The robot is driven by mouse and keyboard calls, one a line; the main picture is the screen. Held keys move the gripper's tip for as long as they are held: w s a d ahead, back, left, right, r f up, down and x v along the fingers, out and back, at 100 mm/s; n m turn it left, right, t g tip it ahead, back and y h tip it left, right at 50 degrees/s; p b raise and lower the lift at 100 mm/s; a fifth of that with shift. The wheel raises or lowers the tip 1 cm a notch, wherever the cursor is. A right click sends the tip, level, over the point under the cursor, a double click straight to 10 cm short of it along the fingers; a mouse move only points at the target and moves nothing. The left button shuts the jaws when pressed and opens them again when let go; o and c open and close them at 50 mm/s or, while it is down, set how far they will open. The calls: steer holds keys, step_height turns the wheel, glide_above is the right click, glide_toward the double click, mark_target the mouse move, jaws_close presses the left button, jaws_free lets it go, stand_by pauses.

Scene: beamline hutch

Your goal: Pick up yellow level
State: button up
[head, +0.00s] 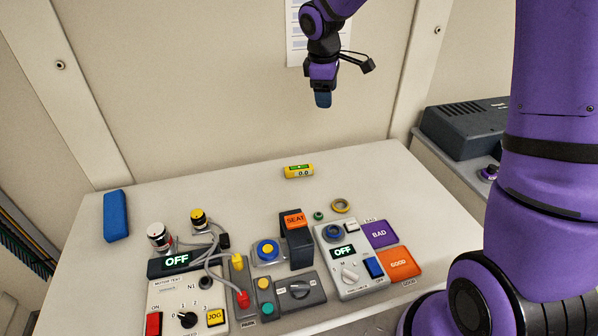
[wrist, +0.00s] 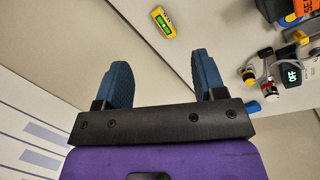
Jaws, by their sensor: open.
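My gripper (head: 323,100) is above and behind the level in the head view, well clear of the table. In the wrist view my gripper's two blue fingers (wrist: 162,75) are wide apart with nothing between them.
A blue block (head: 116,215) lies at the table's left. Control boxes, knobs and cables fill the front, including a box with an orange SEAT label (head: 295,220). The table (head: 220,190) is clear around the level.

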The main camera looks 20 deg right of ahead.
steer(key=w+a+f+n, duration=0.1)
steer(key=w+f+n, duration=0.2)
steer(key=w+f, duration=0.45)
steer(key=n+g+y, duration=0.1)
steer(key=n+y, duration=0.1)
glide_above(299, 167)
step_height(299, 167, down, 14)
step_height(299, 167, down, 11)
steer(key=shift+s+f, duration=0.1)
steer(key=shift+f, duration=0.1)
steer(key=c, duration=1.1)
